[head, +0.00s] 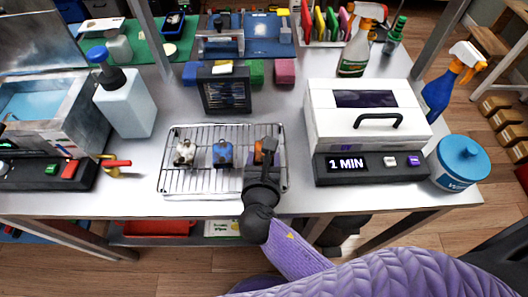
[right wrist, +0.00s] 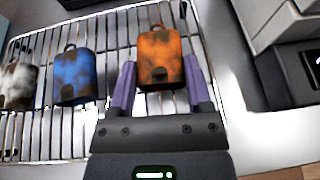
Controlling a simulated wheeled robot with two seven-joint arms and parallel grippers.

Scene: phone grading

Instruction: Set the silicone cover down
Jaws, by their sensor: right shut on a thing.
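An orange silicone cover (right wrist: 161,56) with dark smudges and a small loop on top is between the purple fingers of my right gripper (right wrist: 160,88), which is shut on it. In the head view the orange cover (head: 261,146) shows only partly, behind my right gripper (head: 266,156), at the right end of the wire rack (head: 203,181). I cannot tell whether the cover touches the rack. A blue smudged cover (right wrist: 74,77) and a white smudged cover (right wrist: 18,86) stand on the rack to its left. My left gripper is not in view.
A white box (head: 362,120) with a black handle and "1 MIN" display stands right of the rack. A blue-lidded tub (head: 461,165) is beyond it. A white bottle (head: 125,103) and a water basin (head: 40,100) are on the left. A black framed stand (head: 225,91) is behind the rack.

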